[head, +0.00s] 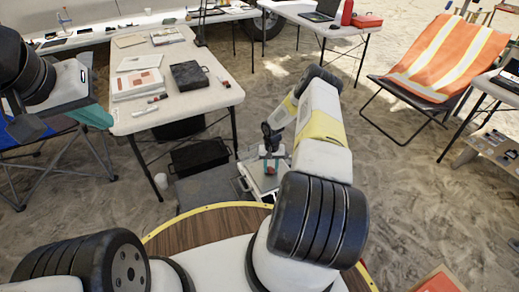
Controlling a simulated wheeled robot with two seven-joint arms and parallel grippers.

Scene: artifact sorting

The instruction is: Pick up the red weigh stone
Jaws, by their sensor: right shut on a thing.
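A white table (190,104) holds a black box (189,76), papers and small items. Dark cases (200,157) sit on the sand left of my right gripper. An orange striped chair (440,55) stands at right. Open sand lies between the chair and my right arm.

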